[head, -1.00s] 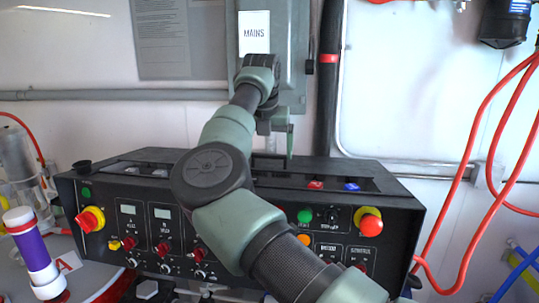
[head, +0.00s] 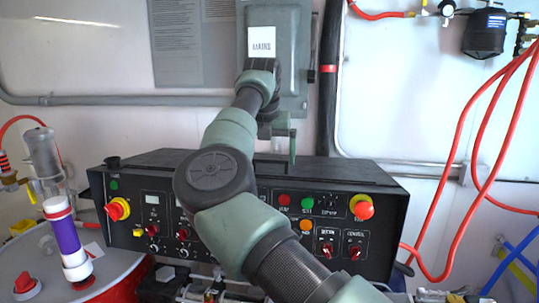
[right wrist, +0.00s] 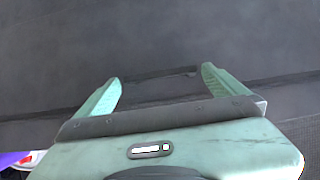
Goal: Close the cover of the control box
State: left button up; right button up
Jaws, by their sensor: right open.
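The black control box (head: 140,217) stands against the wall, its sloped front full of knobs and buttons. Its dark cover (head: 345,178) lies flat over the top, with no switches showing beneath it. My right gripper (head: 283,152) points down just above the cover's back part, partly hidden by my arm. In the right wrist view my right gripper (right wrist: 160,76) is open, its green fingers apart over a dark surface. A thin dark bar lies between the fingertips; I cannot tell whether they touch it. My left gripper is not in view.
A grey mains box (head: 292,60) is on the wall behind my right gripper. Red hoses (head: 471,150) hang at the right. A purple and white cylinder (head: 66,238) stands on a drum at the left. A grey pipe (head: 110,100) runs along the wall.

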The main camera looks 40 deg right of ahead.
jog(key=shift+r, duration=0.15)
jog(key=shift+s+a+r, duration=0.1)
jog(key=shift+a+r, duration=0.05)
jog(key=shift+r, duration=0.1)
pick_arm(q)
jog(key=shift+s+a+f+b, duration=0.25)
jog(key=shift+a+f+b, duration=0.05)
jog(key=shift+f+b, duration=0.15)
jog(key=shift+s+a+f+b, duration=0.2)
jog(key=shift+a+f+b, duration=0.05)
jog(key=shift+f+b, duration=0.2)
pick_arm(e)
jog(key=v, duration=0.7)
